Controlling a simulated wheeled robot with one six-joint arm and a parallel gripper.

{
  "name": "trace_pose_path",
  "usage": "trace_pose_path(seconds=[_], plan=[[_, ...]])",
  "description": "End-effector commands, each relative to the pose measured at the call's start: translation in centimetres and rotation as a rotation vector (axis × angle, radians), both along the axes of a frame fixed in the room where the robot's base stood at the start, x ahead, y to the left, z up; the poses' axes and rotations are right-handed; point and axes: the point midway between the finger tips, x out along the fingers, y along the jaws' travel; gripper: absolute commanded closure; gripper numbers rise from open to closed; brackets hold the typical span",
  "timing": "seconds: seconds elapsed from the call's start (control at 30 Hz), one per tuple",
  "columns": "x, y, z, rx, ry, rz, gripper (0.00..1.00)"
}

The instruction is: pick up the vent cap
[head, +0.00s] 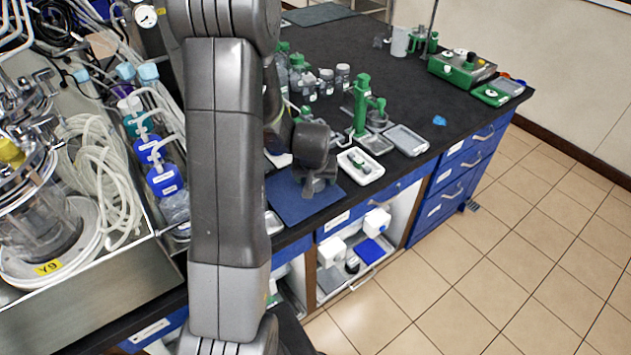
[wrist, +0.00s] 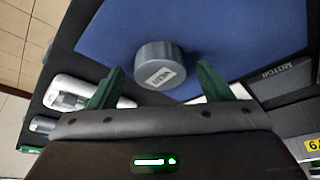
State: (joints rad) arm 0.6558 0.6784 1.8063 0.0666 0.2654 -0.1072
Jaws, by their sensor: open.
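The vent cap (wrist: 160,64) is a short grey cylinder with a white label reading VENT, seen upside down in the wrist view. It is on a blue mat (wrist: 230,25), which also shows in the head view (head: 287,196). My gripper (wrist: 160,68) has its two green fingers spread, one on each side of the cap in the picture, with nothing held. I cannot tell whether the fingertips are level with the cap or above it. In the head view my gripper (head: 318,184) is over the mat, and I cannot make out the cap there.
A white tray (head: 350,172) with small items stands right of the mat. Behind it are a grey tray (head: 407,140) and a green stand (head: 360,110). Bottles with blue caps (head: 165,182) and tubing stand left. A dark block marked MOTOR (wrist: 285,82) borders the mat.

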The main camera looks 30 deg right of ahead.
Motion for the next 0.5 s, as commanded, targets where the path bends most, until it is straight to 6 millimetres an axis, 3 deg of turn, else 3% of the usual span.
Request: trace_pose_path(seconds=[0.2,0.43,0.5], plan=[[0.04,-0.01,-0.06,0.0,0.0,0.0,0.27],[0.03,-0.01,-0.04,0.0,0.0,0.0,0.7],[0.03,-0.01,-0.04,0.0,0.0,0.0,0.75]])
